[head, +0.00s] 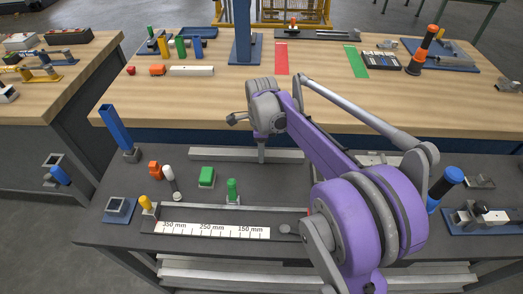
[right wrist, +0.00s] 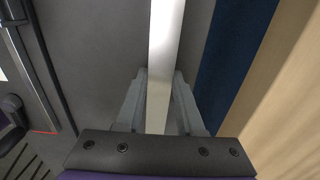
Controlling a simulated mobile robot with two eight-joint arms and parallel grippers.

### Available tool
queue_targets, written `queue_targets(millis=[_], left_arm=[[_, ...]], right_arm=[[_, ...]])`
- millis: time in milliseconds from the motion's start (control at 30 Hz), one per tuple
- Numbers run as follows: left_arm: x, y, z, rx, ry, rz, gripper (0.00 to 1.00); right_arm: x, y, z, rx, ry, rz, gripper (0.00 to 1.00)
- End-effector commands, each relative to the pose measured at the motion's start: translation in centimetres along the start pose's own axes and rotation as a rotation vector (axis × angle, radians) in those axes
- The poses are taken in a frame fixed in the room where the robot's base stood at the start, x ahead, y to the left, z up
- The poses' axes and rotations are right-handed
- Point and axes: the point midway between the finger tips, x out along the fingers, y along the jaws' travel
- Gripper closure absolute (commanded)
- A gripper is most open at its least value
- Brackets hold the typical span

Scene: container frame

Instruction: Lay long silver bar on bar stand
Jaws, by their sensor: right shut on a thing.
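The long silver bar (head: 215,155) runs left to right at the back of the dark lower bench. My right gripper (head: 262,137) comes down on it from above near its middle. In the right wrist view the bar (right wrist: 165,60) passes between the two fingers of the gripper (right wrist: 159,100), which are shut on it. I cannot tell whether the bar touches the bench. A long holder with a millimetre scale (head: 215,230) lies at the bench's front; I cannot tell whether it is the bar stand. My purple right arm hides part of the bench. My left gripper is not in view.
A green block (head: 207,177), a green peg (head: 232,190), a white-and-black cylinder (head: 170,180) and an orange piece (head: 155,168) stand between bar and scale. A tilted blue post (head: 114,126) is at left. The wooden table (head: 190,100) rises behind.

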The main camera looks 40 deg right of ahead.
Motion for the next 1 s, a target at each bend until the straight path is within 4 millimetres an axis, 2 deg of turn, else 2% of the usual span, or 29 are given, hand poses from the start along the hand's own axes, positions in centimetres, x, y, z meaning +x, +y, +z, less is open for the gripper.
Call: queue_targets(millis=[67, 100, 233, 533, 667, 767, 1000], left_arm=[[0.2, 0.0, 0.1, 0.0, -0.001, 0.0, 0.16], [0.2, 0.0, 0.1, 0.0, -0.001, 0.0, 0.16], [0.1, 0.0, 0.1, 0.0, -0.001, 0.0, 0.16], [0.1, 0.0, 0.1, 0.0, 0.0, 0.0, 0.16], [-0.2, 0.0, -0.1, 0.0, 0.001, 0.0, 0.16], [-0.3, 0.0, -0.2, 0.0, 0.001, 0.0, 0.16], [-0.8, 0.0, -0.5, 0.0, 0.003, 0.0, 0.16]], right_arm=[[0.3, 0.0, 0.0, 0.0, 0.0, 0.0, 1.0], [0.3, 0.0, 0.0, 0.0, 0.0, 0.0, 0.58], [0.3, 0.0, 0.0, 0.0, 0.0, 0.0, 0.34], [0.1, 0.0, 0.0, 0.0, 0.0, 0.0, 0.33], [-0.9, 0.0, 0.0, 0.0, 0.0, 0.0, 0.33], [-2.6, 0.0, 0.0, 0.001, 0.0, 0.0, 0.33], [-7.9, 0.0, 0.0, 0.001, 0.0, 0.0, 0.33]])
